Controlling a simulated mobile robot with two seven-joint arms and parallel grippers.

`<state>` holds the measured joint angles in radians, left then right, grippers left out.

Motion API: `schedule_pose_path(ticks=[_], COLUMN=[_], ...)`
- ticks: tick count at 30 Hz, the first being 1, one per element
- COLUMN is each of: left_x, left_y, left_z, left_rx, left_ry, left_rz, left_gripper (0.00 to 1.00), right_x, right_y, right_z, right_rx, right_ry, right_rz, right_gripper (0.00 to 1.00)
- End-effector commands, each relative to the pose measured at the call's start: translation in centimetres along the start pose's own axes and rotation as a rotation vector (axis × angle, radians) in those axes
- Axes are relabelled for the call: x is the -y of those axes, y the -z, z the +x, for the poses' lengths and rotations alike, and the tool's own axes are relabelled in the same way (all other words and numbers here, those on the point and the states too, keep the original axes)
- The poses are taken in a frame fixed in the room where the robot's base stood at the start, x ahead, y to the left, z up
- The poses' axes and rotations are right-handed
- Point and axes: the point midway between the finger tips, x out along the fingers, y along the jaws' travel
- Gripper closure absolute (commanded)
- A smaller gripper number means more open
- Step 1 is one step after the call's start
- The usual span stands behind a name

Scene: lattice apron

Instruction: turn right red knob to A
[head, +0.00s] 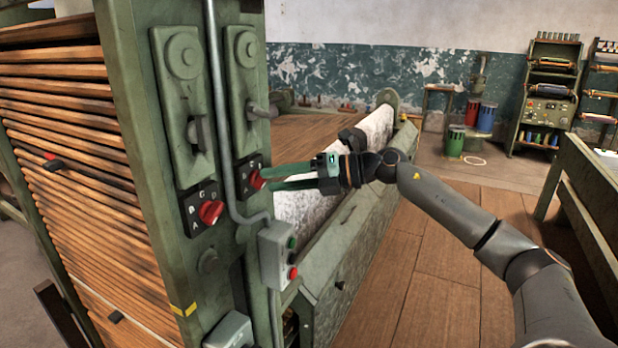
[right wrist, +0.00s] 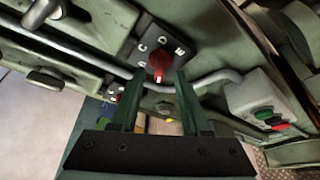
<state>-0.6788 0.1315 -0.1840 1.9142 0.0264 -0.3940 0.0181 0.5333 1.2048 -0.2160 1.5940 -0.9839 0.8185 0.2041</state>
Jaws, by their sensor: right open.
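The right red knob (head: 257,180) sits on a small black lettered plate on the green machine post. In the right wrist view the red knob (right wrist: 157,68) shows on its black plate (right wrist: 150,42) with white letters around it, not all clearly readable. My right gripper (head: 266,178) is open, its two green fingers reaching to the knob. In the wrist view the gripper (right wrist: 158,82) has one finger on either side of the knob, with visible gaps. The left red knob (head: 210,212) is on a similar plate. My left gripper is not in view.
A grey conduit (head: 219,120) runs down between the two knob panels. A grey button box (head: 277,255) with green and red buttons hangs below the right knob. A lever (head: 262,111) juts out above it. Wooden floor (head: 450,250) is open to the right.

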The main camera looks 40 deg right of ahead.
Motion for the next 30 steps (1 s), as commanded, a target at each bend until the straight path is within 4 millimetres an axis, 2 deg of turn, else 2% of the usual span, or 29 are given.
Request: schedule_pose_path(ticks=[4,9,19,24,30], left_x=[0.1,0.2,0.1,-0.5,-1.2], left_y=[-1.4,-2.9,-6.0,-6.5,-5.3], left_z=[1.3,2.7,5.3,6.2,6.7], left_rx=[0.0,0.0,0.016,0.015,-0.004], left_ry=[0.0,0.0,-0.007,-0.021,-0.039], left_rz=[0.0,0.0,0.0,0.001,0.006], left_gripper=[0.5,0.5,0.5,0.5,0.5], right_x=[0.8,0.8,0.6,0.2,0.0], right_y=[0.3,0.3,0.3,0.2,0.0], right_z=[-2.4,-5.0,-8.2,-9.8,-11.0], right_rx=[0.0,0.0,0.0,0.001,0.001], right_ry=[0.009,0.007,0.003,-0.004,-0.001], right_rz=[-0.001,0.0,-0.002,-0.005,-0.003], right_gripper=[0.54,0.54,0.54,0.54,0.54])
